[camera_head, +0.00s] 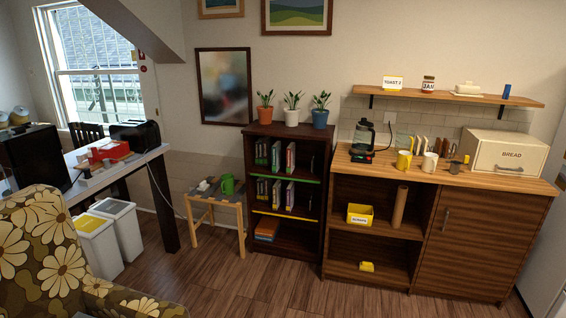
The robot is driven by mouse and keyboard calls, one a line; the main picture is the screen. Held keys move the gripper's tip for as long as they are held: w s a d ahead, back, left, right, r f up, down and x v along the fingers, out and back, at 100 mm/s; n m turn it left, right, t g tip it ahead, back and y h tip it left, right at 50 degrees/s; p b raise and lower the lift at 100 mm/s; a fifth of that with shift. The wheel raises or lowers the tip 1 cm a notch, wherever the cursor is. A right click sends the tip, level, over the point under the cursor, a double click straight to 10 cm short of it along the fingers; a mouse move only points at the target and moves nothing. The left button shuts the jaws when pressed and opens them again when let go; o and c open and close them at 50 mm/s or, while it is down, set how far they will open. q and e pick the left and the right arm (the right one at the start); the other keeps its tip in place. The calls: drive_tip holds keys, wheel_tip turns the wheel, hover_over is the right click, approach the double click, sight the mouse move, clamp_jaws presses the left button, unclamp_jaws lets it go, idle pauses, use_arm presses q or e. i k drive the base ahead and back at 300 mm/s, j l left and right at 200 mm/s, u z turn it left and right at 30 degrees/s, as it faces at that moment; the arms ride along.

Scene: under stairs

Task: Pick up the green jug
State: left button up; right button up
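The green jug (227,184) stands upright on a small wooden stool (214,201) with a grey top, left of the dark bookshelf. A small whitish item (204,185) sits beside it on the stool. Neither of my grippers shows in the head view, so nothing of mine is near the jug here.
A dark bookshelf (295,228) with potted plants stands right of the stool. A desk (118,167) is to its left, with two bins (102,232) below it. A floral armchair (45,255) fills the lower left. The wooden floor (215,276) before the stool is clear.

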sight(228, 185)
drive_tip(key=i+j+z, duration=0.1)
drive_tip(key=i+z, duration=0.2)
drive_tip(key=i, duration=1.35)
drive_tip(key=i+j+u, duration=0.1)
drive_tip(key=i+u, duration=0.3)
drive_tip(key=i, duration=0.15)
drive_tip(key=i+u, duration=0.4)
drive_tip(key=i, duration=0.15)
drive_tip(key=i+l+u, duration=0.4)
drive_tip(key=i, duration=0.15)
drive_tip(key=j, duration=0.1)
